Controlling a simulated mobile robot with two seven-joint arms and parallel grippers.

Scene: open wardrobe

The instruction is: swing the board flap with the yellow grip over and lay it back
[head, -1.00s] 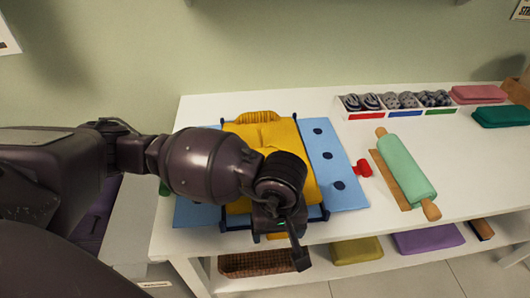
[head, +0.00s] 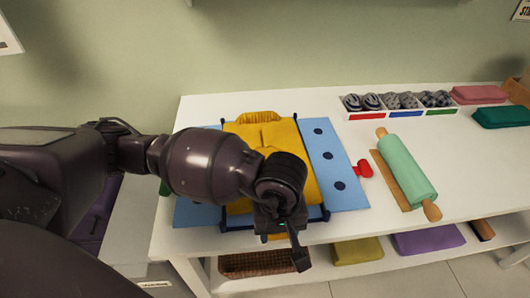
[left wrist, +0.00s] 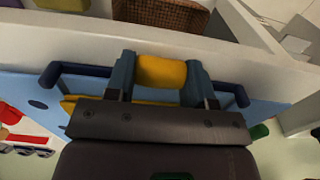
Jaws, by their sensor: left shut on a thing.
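The blue folding board (head: 345,190) lies on the white table with a folded yellow garment (head: 290,150) on it. A dark blue bar runs along its near edge (left wrist: 80,69). The yellow grip (left wrist: 161,72) is at this near edge, and in the head view my arm mostly hides it. My left gripper (left wrist: 160,80) is shut on the yellow grip, one finger on each side. The flap looks flat. My right gripper is out of view.
A red knob (head: 363,168) sits at the board's right edge. A green rolling pin (head: 406,170) lies to its right. A sectioned tray (head: 398,113) and folded cloths (head: 502,116) stand further right. A wicker basket (head: 255,264) is on the shelf below.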

